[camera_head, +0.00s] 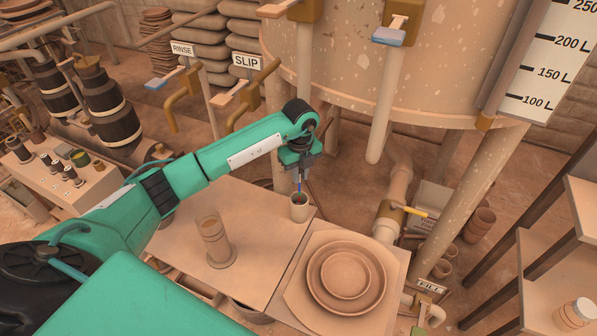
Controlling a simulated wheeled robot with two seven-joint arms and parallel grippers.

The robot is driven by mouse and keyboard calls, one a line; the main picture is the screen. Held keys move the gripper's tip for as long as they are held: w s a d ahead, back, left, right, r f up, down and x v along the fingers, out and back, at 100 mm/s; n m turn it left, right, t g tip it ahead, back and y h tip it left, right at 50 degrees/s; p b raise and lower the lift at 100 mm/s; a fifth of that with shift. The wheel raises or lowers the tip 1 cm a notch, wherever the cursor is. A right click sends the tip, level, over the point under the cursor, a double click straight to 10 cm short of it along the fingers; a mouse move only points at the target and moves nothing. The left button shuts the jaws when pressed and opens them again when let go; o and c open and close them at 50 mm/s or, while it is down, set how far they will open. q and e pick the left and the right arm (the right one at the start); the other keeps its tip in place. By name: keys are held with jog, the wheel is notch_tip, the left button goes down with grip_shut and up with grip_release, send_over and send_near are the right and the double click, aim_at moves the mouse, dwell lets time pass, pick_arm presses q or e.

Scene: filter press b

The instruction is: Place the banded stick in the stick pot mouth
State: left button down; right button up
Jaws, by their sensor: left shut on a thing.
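My left gripper (299,167) points down over the small table and is shut on the thin banded stick (299,185), which shows dark and blue-purple below the fingers. The stick hangs about upright. Directly below it stands the stick pot (300,211), a small pale cup with a dark mouth, near the table's back right corner. The stick's lower end overlaps the pot mouth in this view; I cannot tell whether it is inside or just above it. My right gripper is not in view.
Stacked round plates (346,271) lie on a board to the right. A large tank (420,70) with pipes and valves stands behind. The table's middle is clear.

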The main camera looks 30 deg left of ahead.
pick_arm(q)
jog(key=c, duration=1.3)
grip_release()
jog(key=shift+r, duration=0.1)
